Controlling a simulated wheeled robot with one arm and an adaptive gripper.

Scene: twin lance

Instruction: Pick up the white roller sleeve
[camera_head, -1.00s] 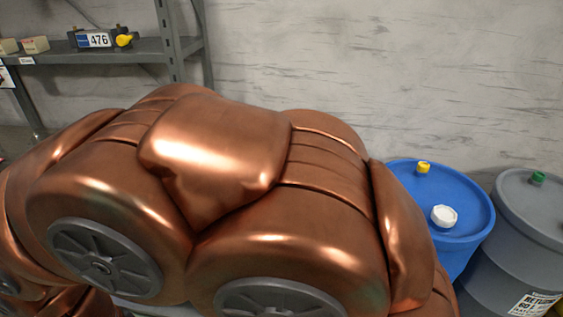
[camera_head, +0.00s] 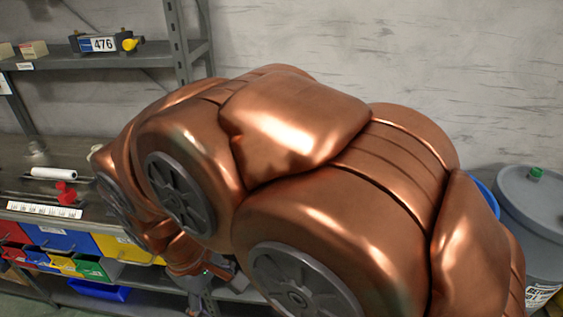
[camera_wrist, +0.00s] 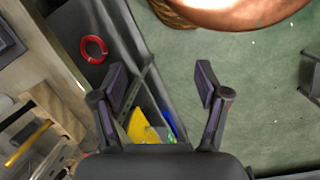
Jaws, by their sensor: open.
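The white roller sleeve (camera_head: 54,173) lies on the grey bench top (camera_head: 68,154) at the left of the head view. A red item (camera_head: 64,192) sits just in front of it. I cannot make out the sleeve in the wrist view. My gripper (camera_wrist: 160,82) is open and empty in the wrist view, its two dark fingers spread apart above the bins and green floor.
Coloured bins (camera_head: 65,240) sit below the bench top. A shelf (camera_head: 100,56) holding a device marked 476 (camera_head: 98,43) is above. A grey drum (camera_head: 537,225) stands at the right. The wrist view shows a red ring (camera_wrist: 93,49) and open green floor (camera_wrist: 260,100).

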